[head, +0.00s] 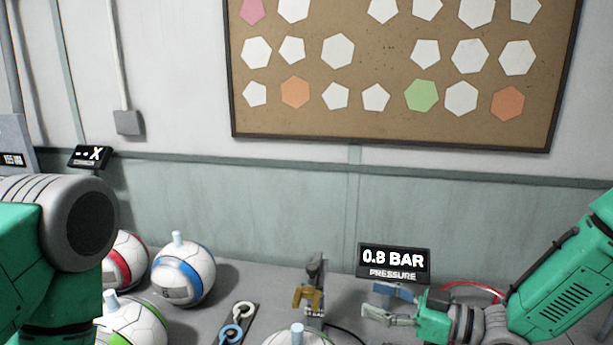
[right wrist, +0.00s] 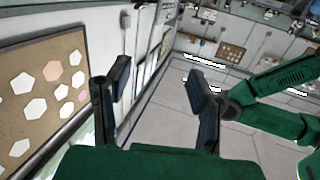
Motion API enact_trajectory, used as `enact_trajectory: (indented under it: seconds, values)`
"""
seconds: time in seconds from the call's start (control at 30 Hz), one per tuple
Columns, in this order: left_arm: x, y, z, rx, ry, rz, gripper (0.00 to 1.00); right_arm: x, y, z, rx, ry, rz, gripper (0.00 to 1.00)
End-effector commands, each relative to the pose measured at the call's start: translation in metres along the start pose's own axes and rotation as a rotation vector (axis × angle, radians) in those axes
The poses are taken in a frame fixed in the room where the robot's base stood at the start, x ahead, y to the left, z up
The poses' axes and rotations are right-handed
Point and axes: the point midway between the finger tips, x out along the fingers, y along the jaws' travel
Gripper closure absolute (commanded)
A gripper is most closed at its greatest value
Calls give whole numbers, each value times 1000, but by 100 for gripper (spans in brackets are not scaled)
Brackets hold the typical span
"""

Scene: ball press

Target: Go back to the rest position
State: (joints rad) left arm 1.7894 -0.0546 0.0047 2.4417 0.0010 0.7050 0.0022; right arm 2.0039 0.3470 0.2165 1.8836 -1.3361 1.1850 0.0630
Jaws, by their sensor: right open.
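My right gripper (head: 385,303) is in the lower right of the head view, beside the base of the pressure display (head: 394,262), which reads 0.8 BAR. Its fingers are apart with nothing between them. In the right wrist view the open fingers (right wrist: 160,88) frame only empty room and floor. My left arm fills the left edge of the head view, and its gripper is out of the picture.
A blue-banded ball (head: 183,275), a red-banded ball (head: 124,258) and a green-banded ball (head: 130,323) stand left on the grey table (head: 235,283). Another ball (head: 297,337) is cut off at the bottom. A yellow-jawed fixture (head: 308,297) stands centrally. A pinboard (head: 392,137) hangs behind.

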Motion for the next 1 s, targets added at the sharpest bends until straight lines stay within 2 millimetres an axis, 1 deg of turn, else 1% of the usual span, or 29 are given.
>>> enact_trajectory:
  seconds: [0.03,0.17,0.27,0.3,0.37,0.47,0.57,0.67,0.7,0.77,0.8,0.87,0.9,0.97,1.0]
  values:
    - [6,0,0,0,1,0,60,0,-2,13,19,-18,12,51]
    - [14,0,0,0,2,0,60,-1,-5,40,71,-73,52,51]
    - [21,0,0,0,2,0,60,-4,-12,65,118,-125,90,51]
    - [25,0,0,0,2,0,60,-6,-15,78,140,-151,108,51]
    - [30,0,1,0,2,0,60,-10,-20,96,174,-190,137,51]
    - [40,0,2,0,1,0,60,-19,-29,132,237,-271,190,51]
    - [53,0,2,0,1,0,60,-33,-42,176,312,-374,253,51]
    - [71,0,3,0,1,0,60,-58,-62,232,403,-519,336,51]
    - [78,1,4,0,1,0,60,-71,-73,257,443,-588,374,51]
    - [90,1,4,0,1,0,60,-95,-90,290,499,-695,435,51]
    - [97,1,5,0,1,0,60,-112,-102,310,534,-764,474,51]
    - [106,1,5,0,1,0,60,-138,-119,336,580,-865,533,51]
    - [112,1,6,0,1,0,60,-156,-130,350,609,-930,572,51]
    - [121,1,6,0,1,0,60,-182,-148,369,647,-1023,626,51]
    - [126,1,6,0,1,0,60,-198,-158,378,669,-1081,662,51]
